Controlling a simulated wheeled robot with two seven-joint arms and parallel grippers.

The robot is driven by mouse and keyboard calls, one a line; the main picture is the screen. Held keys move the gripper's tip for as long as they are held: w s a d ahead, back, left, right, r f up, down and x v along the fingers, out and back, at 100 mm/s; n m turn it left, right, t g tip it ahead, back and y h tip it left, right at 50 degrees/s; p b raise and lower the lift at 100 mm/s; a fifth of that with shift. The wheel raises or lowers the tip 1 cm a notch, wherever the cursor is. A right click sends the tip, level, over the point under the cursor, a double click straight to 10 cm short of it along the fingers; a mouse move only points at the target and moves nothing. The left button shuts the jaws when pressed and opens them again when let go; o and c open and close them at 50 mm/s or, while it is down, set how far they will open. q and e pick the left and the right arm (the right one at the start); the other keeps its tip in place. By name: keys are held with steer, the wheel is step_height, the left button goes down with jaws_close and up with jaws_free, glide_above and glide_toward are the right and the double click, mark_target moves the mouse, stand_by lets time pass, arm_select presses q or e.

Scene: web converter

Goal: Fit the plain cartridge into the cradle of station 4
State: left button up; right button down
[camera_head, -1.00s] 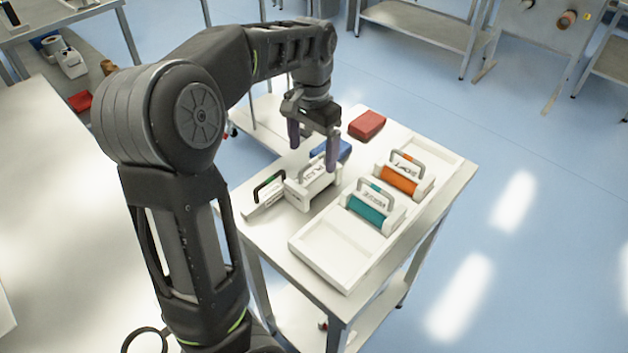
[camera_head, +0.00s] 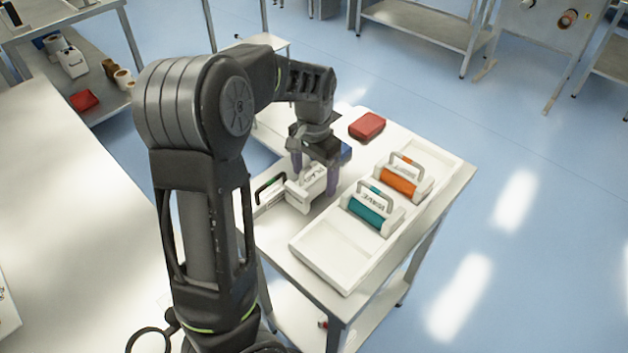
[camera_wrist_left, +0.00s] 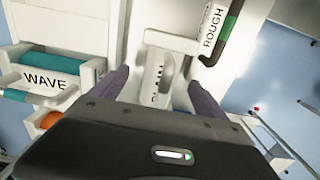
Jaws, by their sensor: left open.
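The white cartridge (camera_head: 300,196) stands upright on the cart at the left of the tray. Its label is partly hidden and cannot be read fully now. My left gripper (camera_head: 315,178) is open, pointing down over this cartridge, with one finger on each side of its upper part. The left wrist view shows the cartridge's light handle (camera_wrist_left: 158,75) between the two dark fingers, with no clear contact. I cannot make out which place is station 4's cradle. My right gripper is not in view.
A ROUGH cartridge (camera_wrist_left: 217,36) with a dark handle stands close beside the white one. The white tray (camera_head: 325,258) holds a teal WAVE cartridge (camera_head: 369,213) and an orange one (camera_head: 398,181). A red box (camera_head: 367,124) and a partly hidden blue box (camera_head: 346,151) lie behind.

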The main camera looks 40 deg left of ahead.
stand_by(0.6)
arm_select(q)
jaws_close()
stand_by(0.8)
